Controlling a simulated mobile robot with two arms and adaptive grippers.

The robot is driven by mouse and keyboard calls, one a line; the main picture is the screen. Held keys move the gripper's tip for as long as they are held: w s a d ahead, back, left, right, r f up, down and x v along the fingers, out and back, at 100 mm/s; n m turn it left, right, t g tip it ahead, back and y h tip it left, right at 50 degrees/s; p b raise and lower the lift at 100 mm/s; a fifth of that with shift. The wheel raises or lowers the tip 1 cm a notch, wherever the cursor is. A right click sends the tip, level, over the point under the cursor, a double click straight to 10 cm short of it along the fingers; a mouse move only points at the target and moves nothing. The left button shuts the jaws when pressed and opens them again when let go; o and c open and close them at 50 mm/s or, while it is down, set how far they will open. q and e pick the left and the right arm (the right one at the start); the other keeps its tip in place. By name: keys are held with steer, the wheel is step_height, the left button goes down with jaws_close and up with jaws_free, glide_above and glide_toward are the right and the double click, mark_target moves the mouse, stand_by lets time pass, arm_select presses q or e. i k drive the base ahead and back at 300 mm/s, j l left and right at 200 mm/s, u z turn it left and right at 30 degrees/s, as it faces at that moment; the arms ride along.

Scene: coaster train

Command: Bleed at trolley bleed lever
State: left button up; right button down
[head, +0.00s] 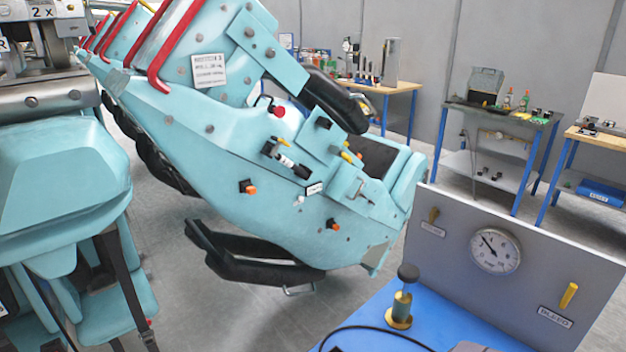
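The trolley's grey panel (463,217) stands at the lower right in the head view. A yellow bleed lever (568,295) is on its right part, tilted slightly from upright. A label reading BLEED (555,317) is just below it. A round white pressure gauge (495,251) with a dark needle is left of the lever. Neither of my grippers shows in this view.
A blue trolley top (372,312) carries a brass fitting with a black knob (403,290) and a black hose (375,329). A large turquoise coaster car (225,140) fills the middle left. Workbenches (502,116) stand behind. Grey floor (195,290) shows between the cars.

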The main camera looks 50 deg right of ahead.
mark_target(573, 288)
steer(key=z, duration=3)
